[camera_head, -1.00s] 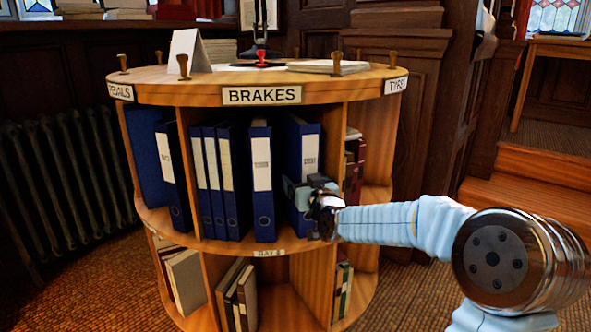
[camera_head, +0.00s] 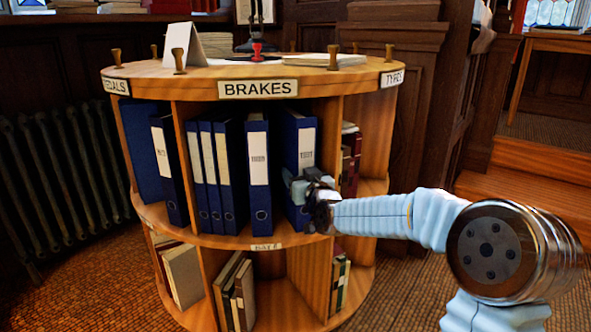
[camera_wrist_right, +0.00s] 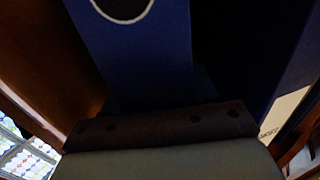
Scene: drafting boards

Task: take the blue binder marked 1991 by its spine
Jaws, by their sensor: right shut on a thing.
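Blue binders with white spine labels stand upright in the middle level of the round wooden shelf (camera_head: 258,88). The rightmost blue binder (camera_head: 307,135) of the BRAKES bay stands by the right divider; its label is too small to read. My right gripper (camera_head: 300,188) is shut on the lower part of its spine and hides that part. In the right wrist view the blue spine (camera_wrist_right: 140,60) with its pale finger ring fills the middle, close against the gripper. My left gripper is not in view.
Another blue binder (camera_head: 259,205) stands just left, with a dark gap between. More binders (camera_head: 207,190) are further left. Dark red books (camera_head: 349,160) stand beyond the right divider. Wooden pegs (camera_head: 333,61) and a white card stand on the top. Open floor lies in front.

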